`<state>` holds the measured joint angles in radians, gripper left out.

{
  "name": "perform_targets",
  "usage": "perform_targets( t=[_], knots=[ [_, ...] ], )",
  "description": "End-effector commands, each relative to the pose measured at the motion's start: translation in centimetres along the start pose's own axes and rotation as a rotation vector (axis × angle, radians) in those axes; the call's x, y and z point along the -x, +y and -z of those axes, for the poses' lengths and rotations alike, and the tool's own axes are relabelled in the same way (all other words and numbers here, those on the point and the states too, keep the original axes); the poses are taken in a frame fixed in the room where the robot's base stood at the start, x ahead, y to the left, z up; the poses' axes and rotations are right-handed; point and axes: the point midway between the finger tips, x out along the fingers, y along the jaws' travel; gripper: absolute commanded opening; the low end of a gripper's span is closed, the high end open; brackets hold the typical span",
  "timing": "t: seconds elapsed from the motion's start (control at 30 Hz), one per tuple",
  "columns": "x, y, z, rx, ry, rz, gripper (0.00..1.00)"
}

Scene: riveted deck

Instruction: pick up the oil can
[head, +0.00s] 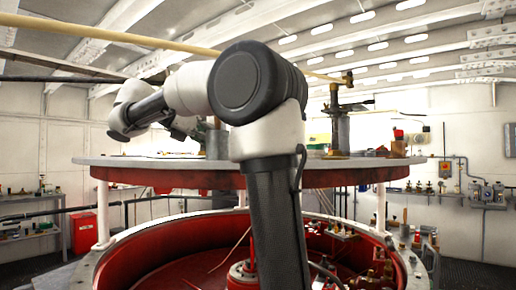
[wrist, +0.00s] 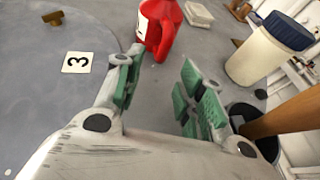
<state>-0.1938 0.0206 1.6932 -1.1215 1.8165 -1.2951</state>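A red container with a white patch, which looks like the oil can (wrist: 162,28), stands on the grey tabletop at the top of the wrist view. Its upper part is cut off by the frame edge. My gripper (wrist: 160,75) is open, its green-padded fingers apart with only bare tabletop between them. The red container is beyond the fingertips, apart from them. In the head view my arm reaches over the round table, and the gripper is mostly hidden behind it. I cannot make out the oil can there for certain.
A white jar with a blue lid (wrist: 268,48) stands to the right, near a dark round holder (wrist: 243,112) and a wooden handle (wrist: 290,112). The round table (head: 120,162) has a raised edge.

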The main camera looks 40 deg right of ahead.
Motion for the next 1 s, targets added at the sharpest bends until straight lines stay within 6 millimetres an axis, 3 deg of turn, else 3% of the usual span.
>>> perform_targets(
  t=[0.4, 0.7, 0.9, 1.0],
  knots=[
    [-5.9, -0.2, -0.4, -0.001, 0.001, 0.003, 0.39],
    [-6.5, -0.1, -0.3, -0.001, 0.001, 0.000, 0.39],
    [-6.5, -0.1, -0.3, 0.000, 0.001, 0.000, 0.03],
    [-6.5, -0.1, -0.3, 0.000, 0.001, 0.000, 0.00]
  ],
)
